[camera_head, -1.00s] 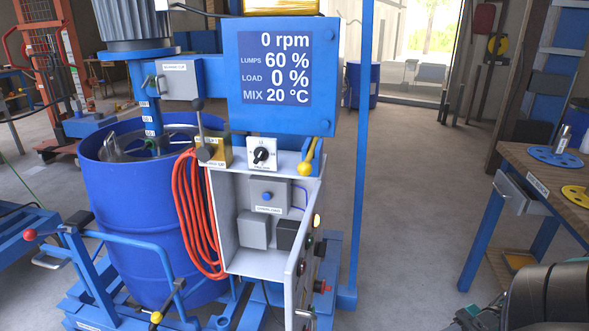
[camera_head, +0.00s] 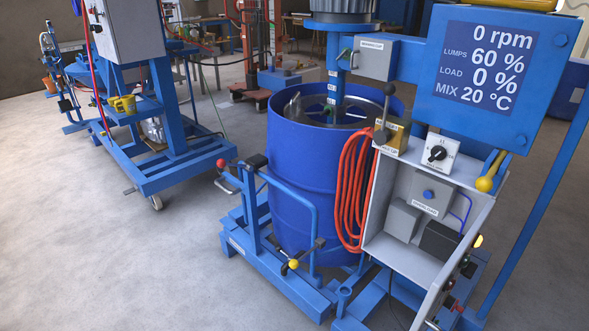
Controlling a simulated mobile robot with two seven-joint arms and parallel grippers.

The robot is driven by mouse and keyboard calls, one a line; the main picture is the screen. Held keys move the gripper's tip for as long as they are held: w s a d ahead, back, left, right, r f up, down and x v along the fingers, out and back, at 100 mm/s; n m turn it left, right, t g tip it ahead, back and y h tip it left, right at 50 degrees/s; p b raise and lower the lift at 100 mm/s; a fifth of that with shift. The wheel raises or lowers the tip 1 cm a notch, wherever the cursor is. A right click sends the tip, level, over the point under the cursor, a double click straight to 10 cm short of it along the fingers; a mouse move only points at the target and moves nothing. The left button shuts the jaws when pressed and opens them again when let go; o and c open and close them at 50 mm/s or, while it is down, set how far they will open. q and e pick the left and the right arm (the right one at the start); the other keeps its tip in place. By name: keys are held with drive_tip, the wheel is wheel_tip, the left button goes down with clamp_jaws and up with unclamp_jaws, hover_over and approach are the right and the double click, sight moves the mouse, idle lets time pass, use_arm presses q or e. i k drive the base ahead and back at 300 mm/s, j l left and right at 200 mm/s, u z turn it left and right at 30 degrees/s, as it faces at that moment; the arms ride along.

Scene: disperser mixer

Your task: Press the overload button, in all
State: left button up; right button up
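A small blue button (camera_head: 428,194) sits on the front of a grey box (camera_head: 435,181) inside the open control cabinet (camera_head: 381,202). A white label below the button is too small to read surely. The cabinet is on the blue mixer, right of the blue drum (camera_head: 303,190), and its door (camera_head: 447,268) stands open toward the right. Nothing covers the button. Neither of my grippers shows in this view.
A display panel (camera_head: 495,75) above the cabinet reads 0 rpm, lumps 60 %, load 0 %, mix 20 °C. An orange hose (camera_head: 349,195) hangs beside the drum. A second blue machine (camera_head: 160,165) stands at left. The floor at front left is clear.

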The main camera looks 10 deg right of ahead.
sight(427, 194)
drive_tip(key=z, duration=1.4)
